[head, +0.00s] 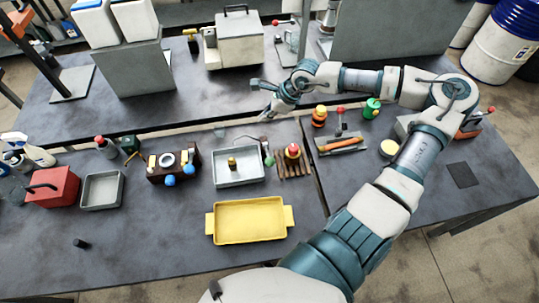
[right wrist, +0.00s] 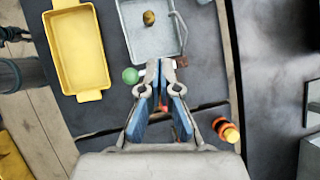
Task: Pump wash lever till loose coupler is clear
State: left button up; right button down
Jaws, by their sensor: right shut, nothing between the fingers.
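A grey metal wash tray (head: 240,182) stands mid-table with a small brass coupler (head: 232,163) inside it. The coupler also shows in the right wrist view (right wrist: 149,18), with dark patches on it. A lever with a green ball knob (head: 269,161) stands at the tray's right side; the knob shows in the right wrist view (right wrist: 130,76) left of my fingers. My right gripper (head: 267,113) is above and behind the tray, shut and empty. Its fingertips (right wrist: 160,66) appear apart from the knob. My left gripper is not in view.
A yellow tray (head: 250,235) lies in front of the wash tray. A slatted wooden rack (head: 294,168) with a red-topped part sits to the right. A dark block with blue knobs (head: 171,166) stands left. The front-left tabletop is mostly clear.

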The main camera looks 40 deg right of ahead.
notch_tip(320, 180, down, 2)
jog(key=b, duration=0.5)
send_over(269, 156)
notch_tip(269, 156, down, 11)
jog(key=shift+s+f, duration=0.2)
jog(key=shift+s, duration=0.15)
jog(key=shift+a, duration=0.25)
jog(key=shift+a+r, duration=0.1)
jog(key=shift+d, duration=0.4)
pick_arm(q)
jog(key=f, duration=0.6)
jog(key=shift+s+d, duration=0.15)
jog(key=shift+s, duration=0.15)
